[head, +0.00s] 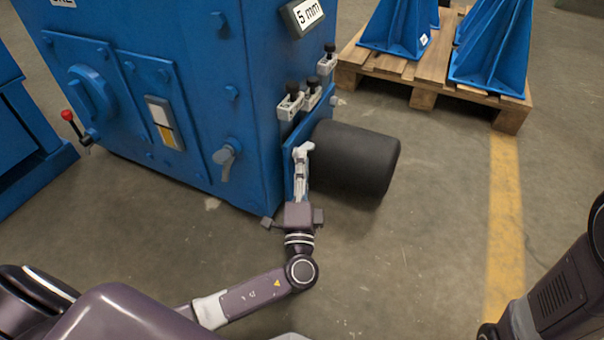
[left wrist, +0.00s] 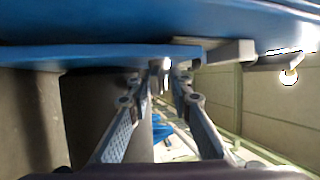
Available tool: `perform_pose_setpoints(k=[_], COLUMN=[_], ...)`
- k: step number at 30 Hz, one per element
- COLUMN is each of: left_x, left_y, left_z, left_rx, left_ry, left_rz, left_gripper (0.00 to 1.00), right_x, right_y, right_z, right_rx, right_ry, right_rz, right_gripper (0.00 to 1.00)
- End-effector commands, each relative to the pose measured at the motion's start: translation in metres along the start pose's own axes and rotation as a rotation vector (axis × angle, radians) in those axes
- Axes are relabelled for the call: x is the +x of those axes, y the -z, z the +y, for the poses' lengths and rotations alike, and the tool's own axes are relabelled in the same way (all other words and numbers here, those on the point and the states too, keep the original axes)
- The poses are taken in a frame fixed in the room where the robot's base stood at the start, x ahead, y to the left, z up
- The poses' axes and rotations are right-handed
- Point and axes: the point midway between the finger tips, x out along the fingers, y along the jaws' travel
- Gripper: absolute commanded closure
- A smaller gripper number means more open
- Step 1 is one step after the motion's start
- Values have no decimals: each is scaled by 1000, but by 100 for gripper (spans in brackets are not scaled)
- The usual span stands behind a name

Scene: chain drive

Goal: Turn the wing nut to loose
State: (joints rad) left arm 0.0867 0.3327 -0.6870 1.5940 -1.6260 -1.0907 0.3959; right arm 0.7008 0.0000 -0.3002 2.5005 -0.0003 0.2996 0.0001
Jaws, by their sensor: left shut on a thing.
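The wing nut (left wrist: 161,68) is a small light-grey piece at the blue plate's edge in the left wrist view, mostly covered by my fingertips. My left gripper (head: 303,158) is at the right side of the blue machine (head: 200,90), between its blue side plate (head: 289,160) and the black cylinder (head: 355,160). In the left wrist view its two fingers (left wrist: 161,85) converge on the wing nut and are shut on it. The nut's wings and their angle cannot be made out. My right gripper is out of view; only part of my right arm shows at the lower right.
Clamps with black knobs (head: 290,103) sit on the machine above my left gripper. A grey handle (head: 226,155) and a red-knobbed lever (head: 68,116) are on its front. A pallet (head: 425,75) with blue brackets stands behind. The floor in front is clear.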

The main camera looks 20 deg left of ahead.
Motion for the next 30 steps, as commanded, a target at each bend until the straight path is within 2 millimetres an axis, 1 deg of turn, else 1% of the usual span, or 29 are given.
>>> perform_pose_setpoints(k=[1, 6, 15, 29, 30], left_x=[0, 1, 2, 2, 2], left_y=[-2, -1, -1, -1, -1], left_z=[6, 4, 5, 4, 4], left_rx=[-7, -32, -63, -68, -68], left_ry=[18, 80, 149, 161, 161], left_rz=[-3, -3, -2, -4, -4], left_gripper=[100, 100, 100, 100, 78], right_x=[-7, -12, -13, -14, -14], right_y=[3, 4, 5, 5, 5], right_z=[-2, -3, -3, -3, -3], right_rx=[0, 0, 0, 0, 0], right_ry=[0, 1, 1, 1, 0], right_rz=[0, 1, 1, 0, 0], right_gripper=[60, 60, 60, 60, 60])
